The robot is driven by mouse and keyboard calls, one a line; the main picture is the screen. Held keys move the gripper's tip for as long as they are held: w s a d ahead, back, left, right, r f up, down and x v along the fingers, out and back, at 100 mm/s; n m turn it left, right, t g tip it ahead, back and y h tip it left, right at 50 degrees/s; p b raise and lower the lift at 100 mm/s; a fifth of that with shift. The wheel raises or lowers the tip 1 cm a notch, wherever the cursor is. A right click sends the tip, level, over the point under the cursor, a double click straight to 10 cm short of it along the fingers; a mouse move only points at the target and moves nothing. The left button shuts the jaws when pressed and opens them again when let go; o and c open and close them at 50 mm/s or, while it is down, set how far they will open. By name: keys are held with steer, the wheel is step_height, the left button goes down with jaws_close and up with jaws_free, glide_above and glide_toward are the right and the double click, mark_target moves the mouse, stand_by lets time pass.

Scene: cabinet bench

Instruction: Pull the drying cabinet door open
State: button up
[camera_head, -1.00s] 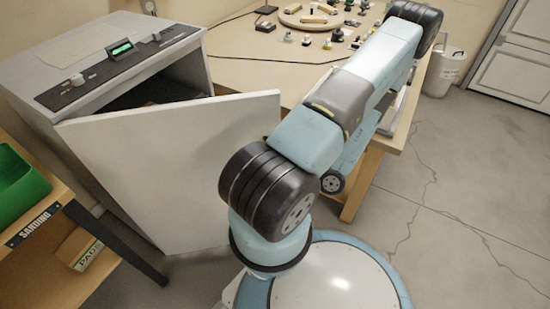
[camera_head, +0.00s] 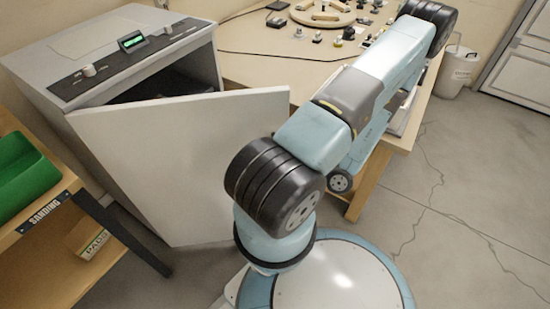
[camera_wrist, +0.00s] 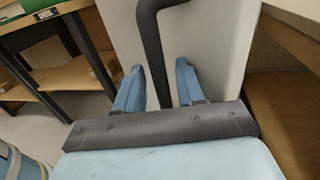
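The drying cabinet (camera_head: 45,60) is a grey box at the left of the head view, with a dark control strip and a green display on top. Its white door (camera_head: 190,165) stands ajar, with a dark gap behind its upper edge. In the wrist view the door (camera_wrist: 220,40) fills the upper middle and carries a dark bar handle (camera_wrist: 150,35). My gripper (camera_wrist: 160,68) is open, with one blue finger on each side of the handle's straight part. Gaps show between the bar and both fingers. The gripper and handle are hidden in the head view.
A wooden shelf (camera_head: 75,180) with a green bin (camera_head: 22,175) stands left of the door. A wooden bench (camera_head: 255,65) with small parts is behind my arm, right of the cabinet. A white bucket (camera_head: 456,72) stands farther right. The floor at the right is clear.

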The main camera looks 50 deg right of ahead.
steer(key=v, duration=1.3)
steer(key=shift+s, duration=0.2)
